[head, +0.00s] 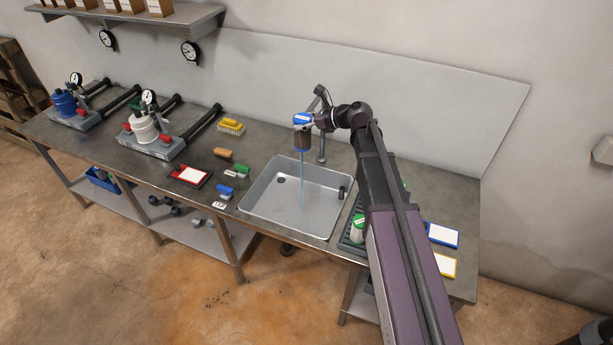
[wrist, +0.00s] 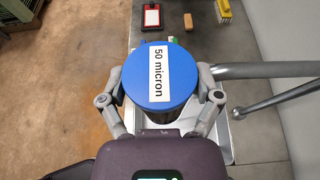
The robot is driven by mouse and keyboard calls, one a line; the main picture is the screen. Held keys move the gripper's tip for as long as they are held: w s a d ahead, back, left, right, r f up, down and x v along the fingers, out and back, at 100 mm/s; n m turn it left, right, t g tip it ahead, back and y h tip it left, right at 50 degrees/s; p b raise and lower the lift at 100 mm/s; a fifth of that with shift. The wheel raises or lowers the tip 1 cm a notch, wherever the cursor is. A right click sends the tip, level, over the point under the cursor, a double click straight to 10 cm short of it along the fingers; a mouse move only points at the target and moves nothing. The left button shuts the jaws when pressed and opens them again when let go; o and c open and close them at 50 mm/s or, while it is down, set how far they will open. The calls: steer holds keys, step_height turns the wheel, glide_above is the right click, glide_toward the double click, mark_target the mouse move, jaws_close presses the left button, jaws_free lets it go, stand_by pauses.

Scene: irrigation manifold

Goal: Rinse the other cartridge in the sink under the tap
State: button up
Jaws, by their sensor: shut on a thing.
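My gripper (head: 312,124) is shut on a cartridge (head: 302,142) with a blue cap and a dark, brownish body, held upright above the sink (head: 265,196). In the wrist view the cap (wrist: 150,88) is labelled "50 micron" and sits between both fingers of my gripper (wrist: 160,98). The grey tap (head: 322,148) stands at the sink's back edge, close beside the cartridge. A thin blue water stream (head: 302,182) runs down below the cartridge into the sink. Whether water strikes the cartridge is too small to tell. A green-and-white cartridge-like item (head: 358,228) stands right of the sink, partly behind my arm.
On the bench left of the sink are a red-framed card (head: 190,175), small brushes or blocks (head: 228,192) and a yellow brush (head: 231,127). Filter housings (head: 147,127) stand further left. Blue (head: 443,235) and yellow (head: 445,266) framed cards lie at right.

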steer(key=shift+s+a, duration=0.15)
steer(key=shift+a, duration=0.05)
steer(key=shift+s+f+b, duration=0.15)
steer(key=shift+f+b, duration=0.35)
steer(key=s+d+f+b, duration=0.1)
steer(key=s+f+b, duration=0.3)
steer(key=f+b, duration=0.3)
steer(key=s+d+f+b, duration=0.1)
steer(key=s+f+b, duration=0.3)
steer(key=f+b, duration=0.4)
steer(key=shift+d, duration=0.35)
steer(key=shift+w+f, duration=0.1)
steer(key=w+a+f+b, duration=0.1)
steer(key=w+f+b, duration=0.1)
steer(key=w, duration=1.1)
steer(key=shift+w+f+b, duration=0.3)
steer(key=shift+f+b, duration=0.05)
steer(key=shift+b, duration=0.15)
steer(key=shift+d, duration=0.15)
stand_by(0.8)
steer(key=shift+d, duration=0.35)
steer(key=shift+a, duration=0.6)
stand_by(0.6)
